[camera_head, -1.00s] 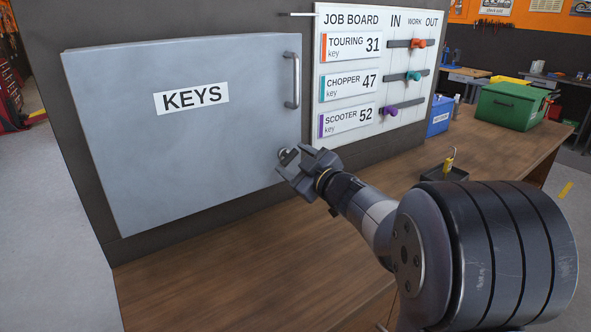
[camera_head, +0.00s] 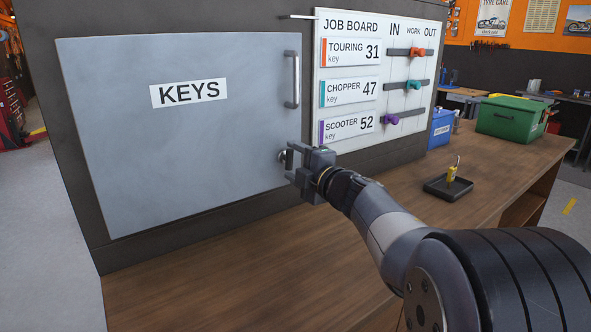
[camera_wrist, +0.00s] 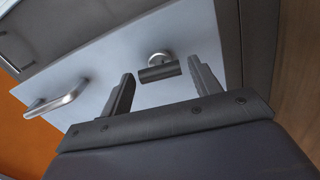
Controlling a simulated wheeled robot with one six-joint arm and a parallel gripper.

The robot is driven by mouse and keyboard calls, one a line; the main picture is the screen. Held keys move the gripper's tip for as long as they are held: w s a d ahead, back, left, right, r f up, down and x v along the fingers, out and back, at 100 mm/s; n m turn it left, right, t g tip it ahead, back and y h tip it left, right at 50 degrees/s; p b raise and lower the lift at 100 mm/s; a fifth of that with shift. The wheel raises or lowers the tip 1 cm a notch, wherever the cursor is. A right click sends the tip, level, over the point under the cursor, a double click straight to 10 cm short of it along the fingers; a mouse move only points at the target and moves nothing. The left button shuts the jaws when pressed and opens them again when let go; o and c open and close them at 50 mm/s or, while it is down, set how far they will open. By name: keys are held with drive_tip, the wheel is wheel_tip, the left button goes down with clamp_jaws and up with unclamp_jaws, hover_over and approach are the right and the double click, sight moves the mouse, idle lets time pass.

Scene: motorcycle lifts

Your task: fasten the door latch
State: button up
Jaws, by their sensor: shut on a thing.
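The grey cabinet door (camera_head: 190,165) with a KEYS label (camera_head: 189,92) lies across the dark cabinet front and looks closed, though I cannot tell if it is flush. A metal pull handle (camera_head: 291,79) is at its upper right. The latch (camera_head: 283,157) is a short dark turn-bar on a round metal base near the door's lower right edge. It also shows in the wrist view (camera_wrist: 158,70), its bar spanning between my fingers. The fingers partly hide the latch in the head view.
The job board (camera_head: 370,85) with coloured key sliders is right of the door. A small black tray (camera_head: 435,190) with a yellow-tagged item (camera_head: 452,174), a blue box (camera_head: 440,128) and a green box (camera_head: 510,118) stand on the wooden bench (camera_head: 240,270). The bench front is clear.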

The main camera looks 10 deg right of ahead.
drive_tip(key=shift+n, duration=0.5)
drive_tip(key=o, duration=1)
drive_tip(key=shift+c, duration=0.2)
drive_tip(key=v, duration=1)
drive_tip(key=shift+s+d+b, duration=0.15)
drive_tip(key=shift+s+b, duration=0.15)
drive_tip(key=shift+s, duration=0.05)
drive_tip(key=shift+w, duration=0.1)
